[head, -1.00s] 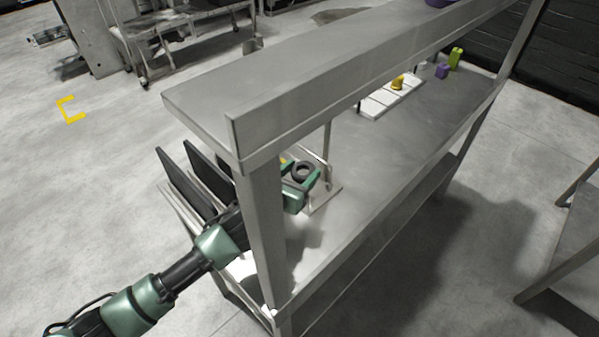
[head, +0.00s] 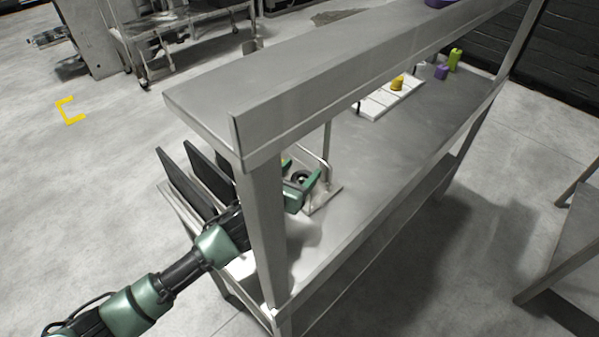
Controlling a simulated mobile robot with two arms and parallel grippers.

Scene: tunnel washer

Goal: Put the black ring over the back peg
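The black ring (head: 300,177) shows partly between the fingers of my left gripper (head: 301,172), low over the near-left end of the bench. The gripper's green fingers stand apart, and the ring looks lower than them and loose. A metal stand with a pale base plate (head: 325,198) and upright bars (head: 327,142) is right beside the gripper. The fingers and the shelf post hide part of the stand, so I cannot tell whether the ring is around a peg. My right gripper is out of view.
An upper shelf (head: 300,80) and its front post (head: 262,225) stand close to my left arm. Dark upright panels (head: 185,180) are at the left. A white tray (head: 385,102) with a yellow object, a purple block (head: 441,72) and a green bottle (head: 455,58) are farther back. The bench middle is clear.

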